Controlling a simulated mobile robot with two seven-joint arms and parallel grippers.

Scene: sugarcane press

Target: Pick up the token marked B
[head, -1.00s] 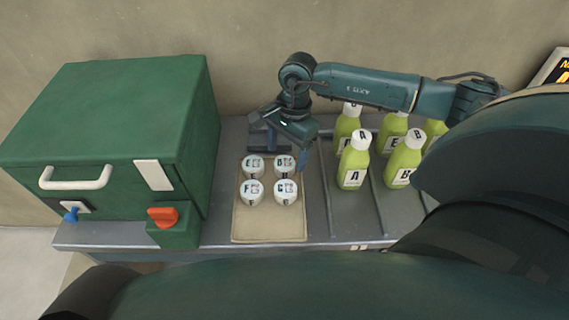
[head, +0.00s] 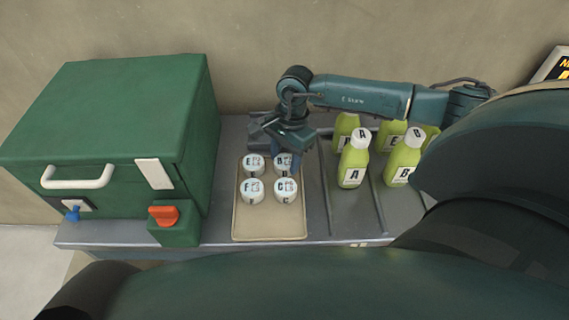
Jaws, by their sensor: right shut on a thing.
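Several white round tokens with dark letters stand on a beige tray (head: 270,228). The back-right token (head: 283,166), whose letter looks like B, is partly covered by my right gripper (head: 287,153). My right gripper comes down from behind and is shut on this token, with a blue finger on its right side. The token marked E (head: 254,164) is at the back left, the token marked F (head: 251,191) at the front left, and a token that looks marked C (head: 286,191) at the front right. My left gripper is out of view.
A green press box (head: 110,120) with a white handle and an orange switch (head: 164,215) stands left of the tray. Several green bottles with white caps, one marked A (head: 353,165), stand to the right. The tray's front part is bare.

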